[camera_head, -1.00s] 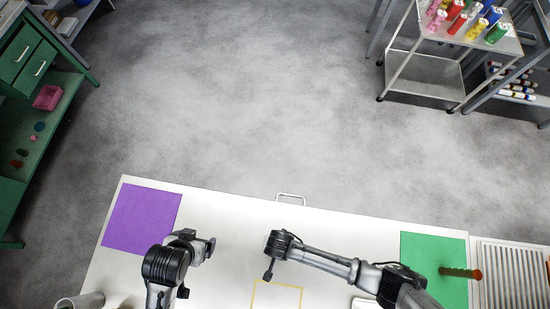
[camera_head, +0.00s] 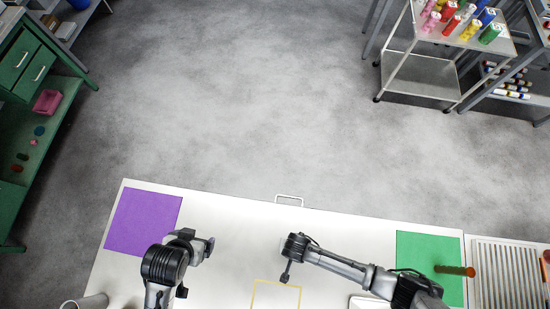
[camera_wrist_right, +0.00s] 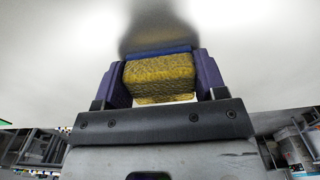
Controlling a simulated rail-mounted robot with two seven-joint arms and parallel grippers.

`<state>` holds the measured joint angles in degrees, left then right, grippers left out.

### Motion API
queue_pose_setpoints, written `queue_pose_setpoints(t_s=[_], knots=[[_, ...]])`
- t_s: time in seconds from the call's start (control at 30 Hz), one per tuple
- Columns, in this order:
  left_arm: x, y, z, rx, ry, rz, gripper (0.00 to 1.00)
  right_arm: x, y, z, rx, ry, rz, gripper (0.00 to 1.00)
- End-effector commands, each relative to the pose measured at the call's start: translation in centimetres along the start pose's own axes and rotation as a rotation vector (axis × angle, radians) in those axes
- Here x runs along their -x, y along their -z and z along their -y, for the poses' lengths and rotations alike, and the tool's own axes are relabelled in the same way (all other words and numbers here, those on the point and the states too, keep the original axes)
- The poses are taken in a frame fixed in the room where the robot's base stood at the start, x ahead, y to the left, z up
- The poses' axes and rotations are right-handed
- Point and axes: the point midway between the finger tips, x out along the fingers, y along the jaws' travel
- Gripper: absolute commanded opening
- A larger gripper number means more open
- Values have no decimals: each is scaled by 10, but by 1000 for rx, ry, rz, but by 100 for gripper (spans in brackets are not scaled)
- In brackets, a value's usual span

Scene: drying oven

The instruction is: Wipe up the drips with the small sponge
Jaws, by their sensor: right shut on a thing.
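The small sponge (camera_wrist_right: 158,76), yellow with a blue layer along its far edge, sits between the two purple fingers of my right gripper (camera_wrist_right: 160,82). The gripper is shut on it, and a pale surface with a dark shadow lies just beyond. In the head view my right gripper (camera_head: 285,277) points down over the white table (camera_head: 235,225), by the top edge of a yellow outline (camera_head: 277,283). The sponge cannot be made out there. I can make out no drips.
The purple mat (camera_head: 143,222) lies at the table's left and a green mat (camera_head: 425,250) at the right, with a brown rod-like thing (camera_head: 452,270) over it. A pale cylinder (camera_head: 85,302) is at the lower left.

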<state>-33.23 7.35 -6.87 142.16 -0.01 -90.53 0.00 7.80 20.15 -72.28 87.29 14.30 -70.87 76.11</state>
Motion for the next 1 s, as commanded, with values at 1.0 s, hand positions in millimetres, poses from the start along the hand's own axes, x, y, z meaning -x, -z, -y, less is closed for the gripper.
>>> queue_pose_setpoints(t_s=[1.0], knots=[[21, 6, -1, 5, -5, 4, 90, 11, 0, 65, -15, -2, 1, 46]])
